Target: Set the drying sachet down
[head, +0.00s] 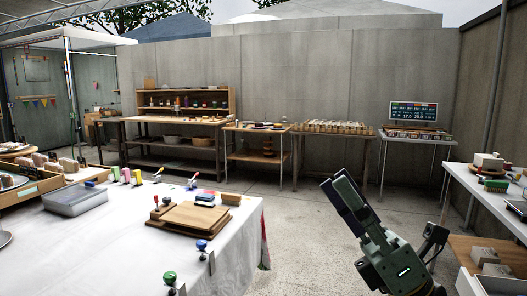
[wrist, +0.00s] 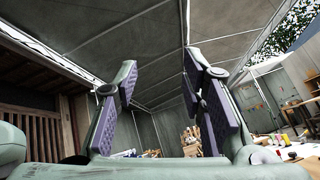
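My gripper (head: 338,190) is raised over open floor in the head view, to the right of the white-clothed table (head: 225,262). It is tilted, with its fingers pointing up and to the left. In the wrist view my gripper (wrist: 160,88) has its two purple-padded fingers well apart, and nothing shows between them. I cannot make out the drying sachet in either view.
A white table (head: 507,196) with small goods stands at the right. A wooden shelf unit (head: 185,100) and laden tables line the back wall. Open floor lies between.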

